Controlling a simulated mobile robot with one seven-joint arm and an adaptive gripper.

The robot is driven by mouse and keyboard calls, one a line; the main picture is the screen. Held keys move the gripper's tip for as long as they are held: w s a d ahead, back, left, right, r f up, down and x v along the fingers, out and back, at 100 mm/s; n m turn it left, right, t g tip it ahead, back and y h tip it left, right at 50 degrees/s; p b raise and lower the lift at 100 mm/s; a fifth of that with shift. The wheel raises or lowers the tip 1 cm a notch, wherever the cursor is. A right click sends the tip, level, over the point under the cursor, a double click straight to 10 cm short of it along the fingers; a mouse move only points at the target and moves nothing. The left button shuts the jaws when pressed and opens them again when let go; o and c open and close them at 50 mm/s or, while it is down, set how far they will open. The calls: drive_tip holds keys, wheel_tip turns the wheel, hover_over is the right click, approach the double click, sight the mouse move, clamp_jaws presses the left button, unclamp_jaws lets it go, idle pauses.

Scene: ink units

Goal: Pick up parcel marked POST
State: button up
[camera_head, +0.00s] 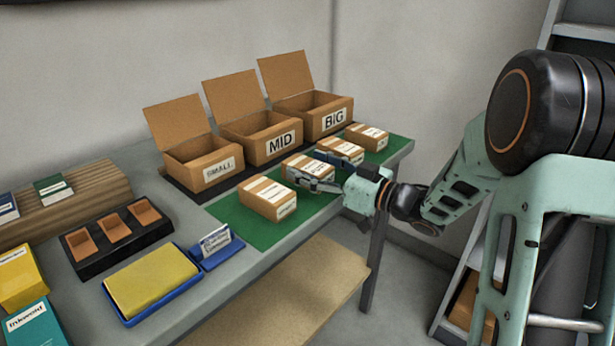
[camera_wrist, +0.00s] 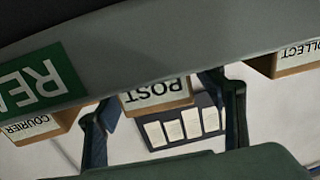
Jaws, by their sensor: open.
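The parcel marked POST (camera_wrist: 155,96) shows in the wrist view with its label upside down, between my two finger pads. It is a small brown box with a white label. In the head view, my open gripper (camera_head: 312,170) reaches in from the right, low over the green mat (camera_head: 232,226). Its fingers lie on either side of a brown parcel (camera_head: 303,163) in the row, partly hiding it. That label is not readable there. I cannot tell whether the fingers touch the parcel.
Parcels marked COURIER (camera_wrist: 35,128) and COLLECT (camera_wrist: 296,58) flank it. A front parcel (camera_head: 266,197) and a back parcel (camera_head: 367,136) share the mat. Open boxes marked SMALL (camera_head: 205,172), MID (camera_head: 262,140) and BIG (camera_head: 318,115) stand behind. A blue tray (camera_head: 155,313) sits left.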

drive_tip(key=shift+x, duration=0.8)
drive_tip(key=c, duration=1.3)
drive_tip(key=shift+c, duration=0.6)
drive_tip(key=shift+r, duration=0.15)
